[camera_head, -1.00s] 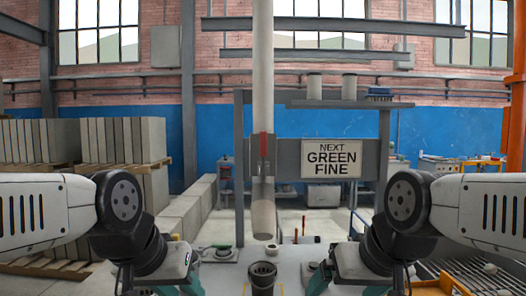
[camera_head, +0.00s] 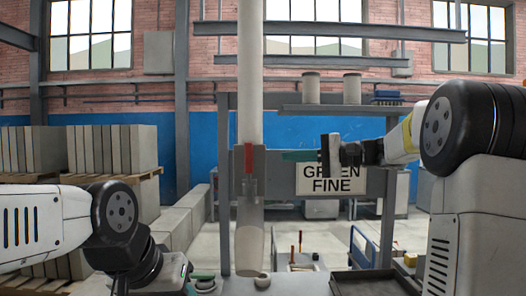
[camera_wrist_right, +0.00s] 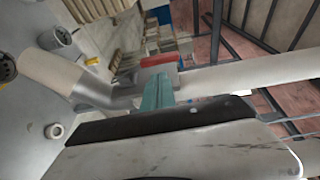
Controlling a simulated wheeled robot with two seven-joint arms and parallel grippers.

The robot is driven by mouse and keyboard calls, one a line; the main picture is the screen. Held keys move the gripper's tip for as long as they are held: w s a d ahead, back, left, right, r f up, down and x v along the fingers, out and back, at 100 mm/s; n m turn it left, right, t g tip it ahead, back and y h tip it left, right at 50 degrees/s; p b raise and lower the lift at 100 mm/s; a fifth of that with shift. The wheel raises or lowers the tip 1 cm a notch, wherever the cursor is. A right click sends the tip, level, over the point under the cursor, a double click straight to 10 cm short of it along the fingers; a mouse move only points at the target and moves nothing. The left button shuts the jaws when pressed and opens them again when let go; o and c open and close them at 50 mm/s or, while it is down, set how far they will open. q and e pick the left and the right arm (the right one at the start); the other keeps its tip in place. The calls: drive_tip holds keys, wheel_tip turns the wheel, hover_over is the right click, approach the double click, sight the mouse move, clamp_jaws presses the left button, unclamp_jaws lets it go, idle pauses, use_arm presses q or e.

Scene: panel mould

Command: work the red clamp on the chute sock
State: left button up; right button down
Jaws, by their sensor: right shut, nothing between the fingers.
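The red clamp (camera_head: 249,158) is an upright red handle on a grey bracket, at the top of the pale chute sock (camera_head: 249,240) in the head view. My right gripper (camera_head: 285,156) has teal fingers that are closed together and empty. It points left, level with the clamp and a short way to its right in the head view. In the right wrist view the red clamp (camera_wrist_right: 158,61) lies just beyond the teal fingertips (camera_wrist_right: 157,84); I cannot tell whether they touch. My left gripper (camera_head: 203,280) is low at the bottom left, mostly hidden by its wrist.
A sign (camera_head: 330,184) reading "GREEN FINE" hangs behind my right gripper. A grey frame post (camera_head: 223,200) stands left of the sock. A dark tray (camera_head: 375,283) lies at the lower right. A grey bucket (camera_wrist_right: 55,39) shows in the right wrist view.

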sight(260, 151)
drive_tip(key=shift+y, duration=0.3)
drive_tip(key=x, duration=0.3)
drive_tip(key=w+x, duration=0.1)
drive_tip(key=x, duration=0.2)
drive_tip(key=w+r+x, duration=0.1)
drive_tip(key=x, duration=0.2)
drive_tip(key=shift+w+a+r, duration=0.1)
drive_tip(key=shift+w, duration=0.05)
